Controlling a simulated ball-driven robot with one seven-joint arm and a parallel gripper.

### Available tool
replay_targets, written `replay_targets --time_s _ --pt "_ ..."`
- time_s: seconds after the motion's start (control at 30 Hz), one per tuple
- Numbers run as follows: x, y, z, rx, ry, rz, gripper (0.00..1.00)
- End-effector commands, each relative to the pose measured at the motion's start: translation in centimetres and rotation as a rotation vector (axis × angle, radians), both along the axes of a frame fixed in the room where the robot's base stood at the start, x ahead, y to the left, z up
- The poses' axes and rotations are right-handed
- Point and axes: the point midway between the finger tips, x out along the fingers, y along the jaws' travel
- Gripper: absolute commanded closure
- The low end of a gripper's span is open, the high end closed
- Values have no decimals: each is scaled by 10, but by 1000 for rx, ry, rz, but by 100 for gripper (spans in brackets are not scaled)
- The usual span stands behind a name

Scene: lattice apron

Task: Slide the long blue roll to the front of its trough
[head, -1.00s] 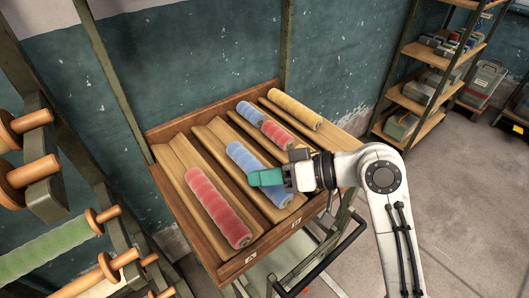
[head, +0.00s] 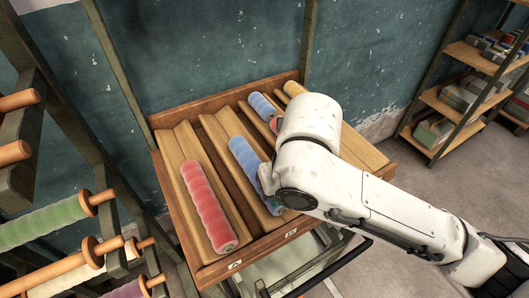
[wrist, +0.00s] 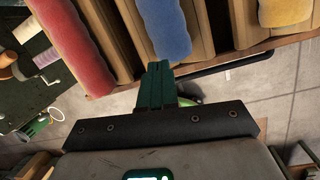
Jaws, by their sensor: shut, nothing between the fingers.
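The long blue roll (head: 243,155) lies in the second trough from the left of the wooden rack. My arm covers part of its front half in the head view, and a bit of its front end shows below my wrist. In the wrist view the blue roll (wrist: 165,28) runs down from the top edge, its near end close to the fingertips. My gripper (wrist: 158,68) is shut and empty, its green fingers pointing at that end. I cannot tell whether they touch it. The fingers are hidden in the head view.
A red roll (head: 208,205) lies in the left trough. A short blue roll (head: 262,105) and a yellow roll (head: 294,88) lie further right, partly behind my arm. The rack's wooden front lip (head: 262,250) runs along the near side. A spool stand (head: 50,220) is at left.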

Motion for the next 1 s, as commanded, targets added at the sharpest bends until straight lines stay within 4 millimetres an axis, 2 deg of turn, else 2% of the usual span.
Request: replay_targets --time_s 0.13,0.37,1.0 --pt "0 -8 -5 -80 -35 129 100" --pt "10 -3 -4 -96 -41 160 100" --pt "94 51 -3 -95 -40 157 100"
